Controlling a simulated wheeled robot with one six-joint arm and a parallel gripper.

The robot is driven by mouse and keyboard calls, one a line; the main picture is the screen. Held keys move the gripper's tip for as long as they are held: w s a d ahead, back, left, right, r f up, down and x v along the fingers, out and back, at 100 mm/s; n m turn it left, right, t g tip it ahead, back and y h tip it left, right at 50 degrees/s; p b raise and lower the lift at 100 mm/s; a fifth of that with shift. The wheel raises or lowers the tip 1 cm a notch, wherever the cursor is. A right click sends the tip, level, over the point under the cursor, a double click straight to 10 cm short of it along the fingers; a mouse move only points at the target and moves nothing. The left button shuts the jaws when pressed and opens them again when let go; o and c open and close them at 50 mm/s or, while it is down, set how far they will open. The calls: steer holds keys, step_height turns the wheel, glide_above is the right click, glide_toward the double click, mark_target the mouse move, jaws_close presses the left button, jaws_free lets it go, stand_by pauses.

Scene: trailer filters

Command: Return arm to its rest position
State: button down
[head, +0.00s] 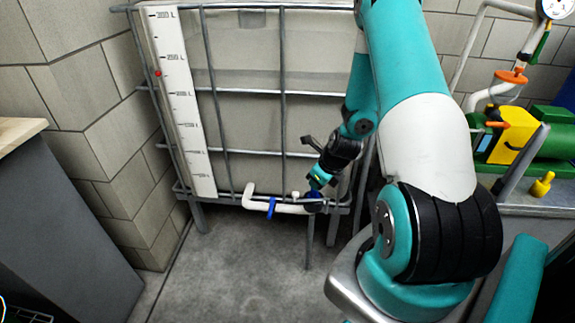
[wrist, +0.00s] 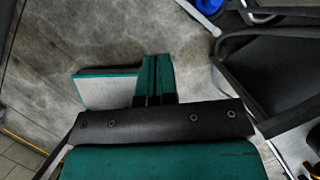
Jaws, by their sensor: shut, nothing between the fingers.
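My teal-and-black arm reaches from the lower right of the head view toward the caged tank. My gripper (head: 318,180) is small there, close to the right end of the white outlet pipe (head: 284,207) in the picture; I cannot tell whether it touches anything. In the wrist view my gripper (wrist: 153,62) has its two teal fingers together, with nothing visible between them. They point over the grey concrete floor. A flat grey-white piece with a teal edge shows left of the fingers; I cannot tell what it is.
The caged tank (head: 283,90) with its white litre scale (head: 180,100) stands at the back. A blue handle (head: 271,208) hangs on the outlet pipe. A grey cabinet (head: 60,220) is at left, and a green-and-yellow pump (head: 515,133) at right. The floor (head: 225,275) between is clear.

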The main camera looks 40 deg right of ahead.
steer(key=w+a+r+n+g+y, duration=0.2)
steer(key=a+r+n+y, duration=0.1)
steer(key=a+r+n, duration=1.85)
steer(key=s+a+r+n+g, duration=0.1)
steer(key=s+a+r+n, duration=0.3)
steer(key=s+a+n, duration=0.45)
steer(key=s+a+r+n+g, duration=0.1)
steer(key=s+a+r+n, duration=0.45)
steer(key=s+n, duration=0.5)
step_height(320, 180, up, 13)
steer(key=w+n+p, duration=0.1)
steer(key=p, duration=1.2)
steer(key=shift+w+f+y, duration=0.15)
steer(key=shift+w+y, duration=0.05)
steer(key=shift+y, duration=0.2)
